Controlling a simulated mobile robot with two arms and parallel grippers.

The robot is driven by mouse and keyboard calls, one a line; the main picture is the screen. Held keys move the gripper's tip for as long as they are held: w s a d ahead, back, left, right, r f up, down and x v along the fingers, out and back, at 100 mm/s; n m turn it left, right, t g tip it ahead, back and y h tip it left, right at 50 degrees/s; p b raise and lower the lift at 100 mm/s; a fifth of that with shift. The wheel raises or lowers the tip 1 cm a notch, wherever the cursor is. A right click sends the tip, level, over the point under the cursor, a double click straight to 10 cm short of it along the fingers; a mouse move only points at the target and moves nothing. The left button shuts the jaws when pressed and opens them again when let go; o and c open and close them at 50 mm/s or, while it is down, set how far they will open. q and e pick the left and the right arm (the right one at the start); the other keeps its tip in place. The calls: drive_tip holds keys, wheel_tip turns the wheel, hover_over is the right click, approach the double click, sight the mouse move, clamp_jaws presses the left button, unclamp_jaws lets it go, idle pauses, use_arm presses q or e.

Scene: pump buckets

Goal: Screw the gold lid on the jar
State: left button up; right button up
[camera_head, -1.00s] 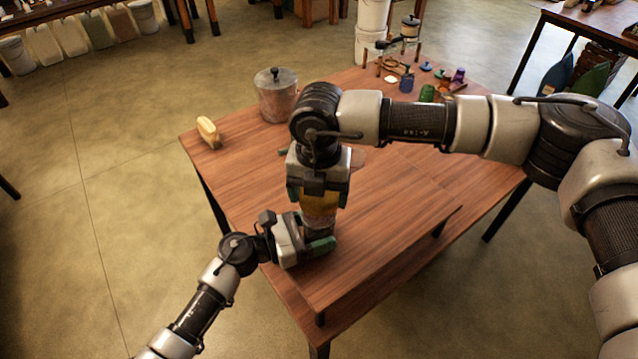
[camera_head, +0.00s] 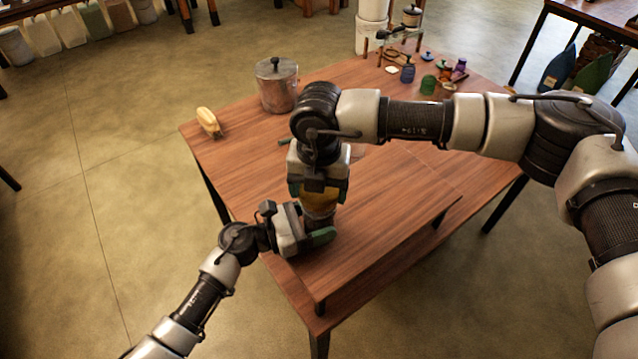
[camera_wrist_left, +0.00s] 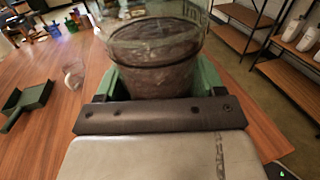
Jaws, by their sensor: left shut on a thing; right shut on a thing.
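The jar (camera_head: 318,216) is clear glass and stands upright near the table's front left edge. In the left wrist view the jar (camera_wrist_left: 155,60) is between the green fingers, with dark contents inside. My left gripper (camera_head: 318,236) is shut on the jar from the left. The gold lid (camera_head: 320,198) is directly above the jar's top in the head view. My right gripper (camera_head: 319,188) points down from above and is shut on the lid. The fingers hide much of the lid, and I cannot tell whether its threads are engaged.
A green dustpan (camera_wrist_left: 26,103) and a clear glass (camera_wrist_left: 74,75) show in the left wrist view. The table's front right is clear.

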drive_tip(key=shift+f, duration=0.55)
idle(0.4)
use_arm(q)
drive_tip(key=c, duration=0.4)
use_arm(e)
drive_tip(key=m, duration=0.4)
drive_tip(key=shift+a, duration=0.1)
drive_tip(key=m, duration=0.4)
drive_tip(key=shift+w, duration=0.1)
drive_tip(key=m, duration=0.4)
drive_tip(key=shift+a+m, duration=0.1)
drive_tip(key=shift+m, duration=0.2)
drive_tip(key=m, duration=0.3)
drive_tip(key=shift+w+m, duration=0.15)
drive_tip(key=shift+m, duration=0.25)
drive_tip(key=o, duration=0.8)
